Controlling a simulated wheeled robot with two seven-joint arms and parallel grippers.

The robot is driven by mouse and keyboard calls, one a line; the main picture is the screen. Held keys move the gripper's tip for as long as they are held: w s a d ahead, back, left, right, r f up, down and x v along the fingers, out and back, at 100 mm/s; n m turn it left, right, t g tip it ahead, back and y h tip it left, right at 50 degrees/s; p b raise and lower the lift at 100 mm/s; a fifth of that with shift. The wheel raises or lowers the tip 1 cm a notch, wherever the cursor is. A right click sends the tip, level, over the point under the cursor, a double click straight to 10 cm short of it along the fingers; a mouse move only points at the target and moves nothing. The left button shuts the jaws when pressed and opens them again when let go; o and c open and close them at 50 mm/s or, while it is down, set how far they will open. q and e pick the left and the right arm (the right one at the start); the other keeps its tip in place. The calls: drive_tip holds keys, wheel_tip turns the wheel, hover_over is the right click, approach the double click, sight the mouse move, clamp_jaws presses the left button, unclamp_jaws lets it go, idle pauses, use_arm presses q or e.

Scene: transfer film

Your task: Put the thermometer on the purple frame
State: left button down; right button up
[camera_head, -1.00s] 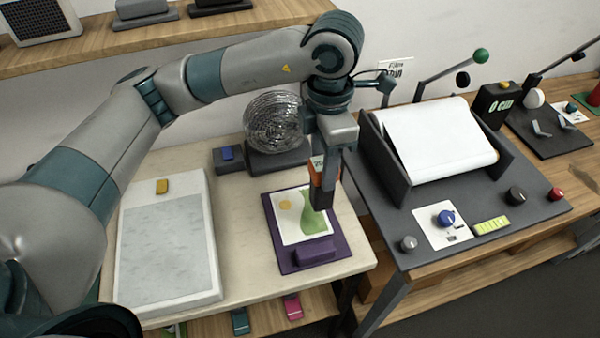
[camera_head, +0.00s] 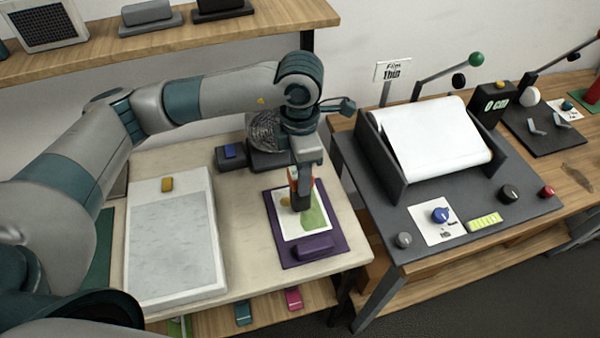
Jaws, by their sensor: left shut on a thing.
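The purple frame (camera_head: 283,250) lies flat on the pale table, with a white sheet (camera_head: 288,230) bearing a yellow dot and a green shape on it. A purple block sits at its near edge. My left gripper (camera_head: 301,206) points down over the upper middle of the sheet. It is shut on a small orange-red thing (camera_head: 314,187), likely the thermometer, mostly hidden by the fingers. I cannot tell whether it touches the sheet. My right gripper is not in view.
A white-framed grey pad (camera_head: 172,245) lies left of the frame. A wire sphere (camera_head: 263,130) on a dark base stands behind it. A dark machine with a white paper roll (camera_head: 430,140) stands on the table to the right.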

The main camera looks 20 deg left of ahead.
use_arm(q)
drive_tip(key=shift+f, duration=0.75)
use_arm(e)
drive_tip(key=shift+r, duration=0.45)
use_arm(q)
drive_tip(key=shift+f, duration=0.2)
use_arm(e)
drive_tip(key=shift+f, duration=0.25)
use_arm(q)
drive_tip(key=c, duration=1.1)
unclamp_jaws()
drive_tip(key=shift+r, duration=0.1)
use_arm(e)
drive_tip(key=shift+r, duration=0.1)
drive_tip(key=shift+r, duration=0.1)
